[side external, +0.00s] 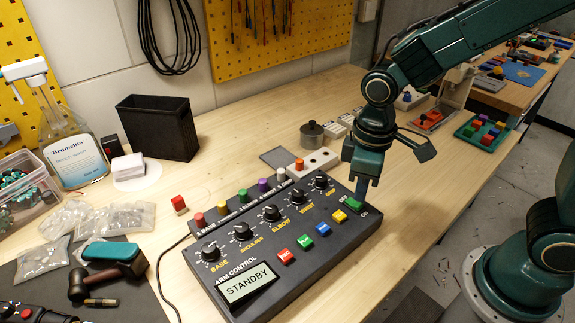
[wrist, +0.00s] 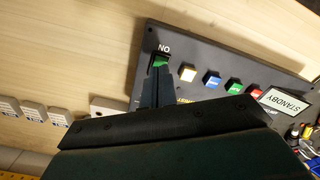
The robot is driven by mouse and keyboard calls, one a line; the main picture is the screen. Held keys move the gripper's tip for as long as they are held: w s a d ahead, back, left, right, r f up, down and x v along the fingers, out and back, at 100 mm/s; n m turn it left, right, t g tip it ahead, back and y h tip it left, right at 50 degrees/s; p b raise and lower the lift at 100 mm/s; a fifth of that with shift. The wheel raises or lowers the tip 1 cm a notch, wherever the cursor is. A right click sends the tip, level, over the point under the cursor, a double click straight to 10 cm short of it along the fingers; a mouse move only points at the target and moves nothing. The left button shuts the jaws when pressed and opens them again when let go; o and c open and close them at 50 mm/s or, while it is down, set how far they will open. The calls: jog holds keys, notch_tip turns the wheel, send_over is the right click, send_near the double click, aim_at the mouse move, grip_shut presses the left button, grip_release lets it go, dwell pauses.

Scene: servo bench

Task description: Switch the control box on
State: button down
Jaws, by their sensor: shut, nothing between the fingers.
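The dark control box (side external: 330,262) lies on the bench with its display (side external: 248,283) reading STANDBY. A green switch (side external: 354,202) sits at its right end, beside small white lettering; in the wrist view the switch (wrist: 161,61) lies beside the ON label. My gripper (side external: 361,192) is shut and empty, pointing down at the green switch. In the wrist view its fingertips (wrist: 158,72) overlap the near part of the switch. The tips are at or just above it; I cannot tell whether they touch. They partly hide the switch.
The box also carries several black knobs (side external: 271,213) and coloured buttons (side external: 304,242). A pale block with an orange peg (side external: 299,164) stands close behind the box. A black bin (side external: 158,128) and a bottle (side external: 75,150) stand at left. Bare bench lies right of the box.

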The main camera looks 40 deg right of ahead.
aim_at(358, 205)
jog(key=shift+f, duration=0.95)
dwell(1.1)
jog(key=shift+r, duration=3.5)
jog(key=shift+r, duration=0.1)
jog(key=s+d+r+m+t, duration=0.5)
jog(key=s+d+r, duration=0.3)
jog(key=s, duration=0.3)
jog(key=shift+d+r+m+t, duration=0.3)
jog(key=shift+d+m, duration=0.2)
jog(key=shift+d, duration=0.1)
